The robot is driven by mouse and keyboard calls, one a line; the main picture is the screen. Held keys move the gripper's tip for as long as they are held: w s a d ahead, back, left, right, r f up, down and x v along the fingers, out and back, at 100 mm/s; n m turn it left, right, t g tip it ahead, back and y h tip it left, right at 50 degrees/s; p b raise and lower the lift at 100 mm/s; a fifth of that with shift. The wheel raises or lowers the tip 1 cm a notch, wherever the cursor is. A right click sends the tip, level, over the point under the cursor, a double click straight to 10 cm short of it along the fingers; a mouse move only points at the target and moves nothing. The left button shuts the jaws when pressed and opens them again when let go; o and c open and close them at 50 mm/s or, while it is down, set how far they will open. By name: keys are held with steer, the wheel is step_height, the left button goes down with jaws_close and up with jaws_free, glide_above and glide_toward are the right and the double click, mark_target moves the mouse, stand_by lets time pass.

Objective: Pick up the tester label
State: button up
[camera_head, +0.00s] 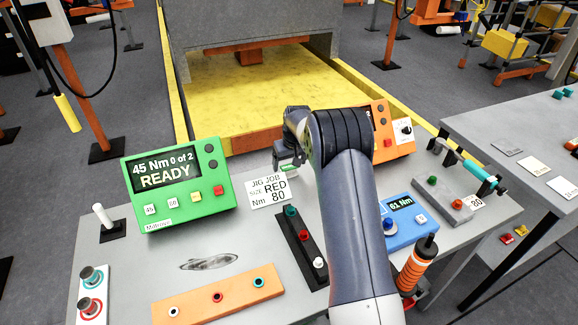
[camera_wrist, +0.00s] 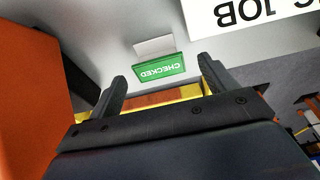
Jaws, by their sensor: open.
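A small green label (camera_wrist: 161,68) reading CHECKED appears upside down in the wrist view, with a pale plate behind it. It stands ahead of and between the fingertips of my gripper (camera_wrist: 165,88), which are spread apart and empty. In the head view the green label (camera_head: 288,168) shows small beneath my gripper (camera_head: 287,158), over the back of the grey bench. My arm covers part of the bench there. No label in view carries the word tester. A blue box (camera_head: 403,225) with a display reading 61 Nm stands right of my arm.
A white JIG JOB card (camera_head: 267,191) stands close to the gripper and shows in the wrist view's upper right. A green READY box (camera_head: 180,185) stands left, an orange box (camera_head: 393,140) behind my arm. A black strip with coloured knobs (camera_head: 303,243) lies in front.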

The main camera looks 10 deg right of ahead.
steer(key=shift+f, duration=0.25)
stand_by(0.4)
steer(key=c, duration=0.9)
steer(key=shift+c, duration=0.2)
